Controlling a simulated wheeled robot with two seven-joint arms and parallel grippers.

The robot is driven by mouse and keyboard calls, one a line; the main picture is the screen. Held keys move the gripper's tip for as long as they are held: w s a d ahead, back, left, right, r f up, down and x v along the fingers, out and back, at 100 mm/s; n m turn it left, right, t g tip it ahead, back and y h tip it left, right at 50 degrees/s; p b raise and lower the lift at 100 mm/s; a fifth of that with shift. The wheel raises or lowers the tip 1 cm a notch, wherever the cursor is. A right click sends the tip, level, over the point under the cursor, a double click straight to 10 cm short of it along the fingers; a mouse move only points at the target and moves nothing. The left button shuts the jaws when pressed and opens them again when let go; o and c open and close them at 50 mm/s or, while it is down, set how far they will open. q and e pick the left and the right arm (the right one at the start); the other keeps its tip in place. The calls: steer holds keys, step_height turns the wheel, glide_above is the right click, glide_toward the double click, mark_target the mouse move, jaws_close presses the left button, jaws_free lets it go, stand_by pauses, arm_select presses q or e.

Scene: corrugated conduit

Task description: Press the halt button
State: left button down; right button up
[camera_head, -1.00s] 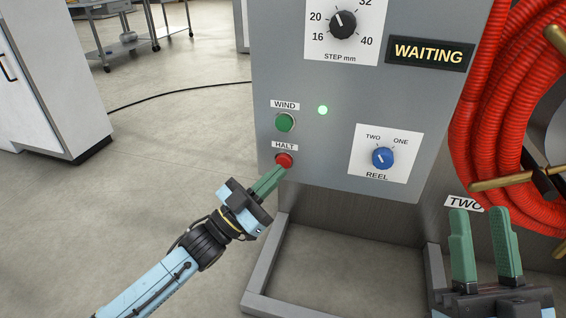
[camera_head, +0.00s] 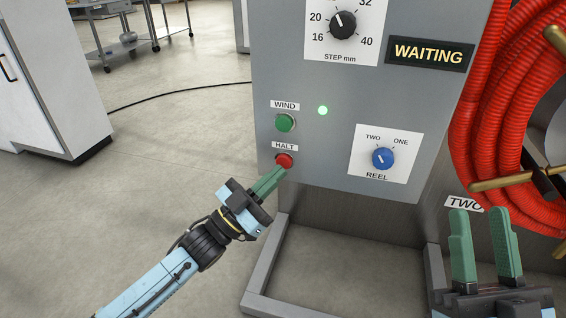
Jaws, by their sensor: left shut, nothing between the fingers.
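The red halt button (camera_head: 284,160) sits under the label HALT on the grey control panel (camera_head: 330,120). My left gripper (camera_head: 279,172) is shut and empty, with its green fingertips right at the lower edge of the button. I cannot tell whether they touch it or whether the button is pushed in.
The green wind button (camera_head: 285,123) is just above the halt button. The blue reel knob (camera_head: 382,158) is to the right, and the black step knob (camera_head: 343,25) is at the top. Red corrugated conduit (camera_head: 485,110) hangs in coils at the right. Open floor lies to the left.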

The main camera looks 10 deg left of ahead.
arm_select(q)
steer(key=shift+w, duration=0.1)
stand_by(0.6)
steer(key=shift+w, duration=0.35)
steer(key=shift+w, duration=0.5)
stand_by(0.5)
steer(key=shift+s, duration=0.1)
steer(key=shift+s+p, duration=0.55)
steer(key=shift+s, duration=0.3)
steer(key=s+p, duration=0.3)
steer(key=s, duration=0.2)
steer(key=shift+a, duration=0.1)
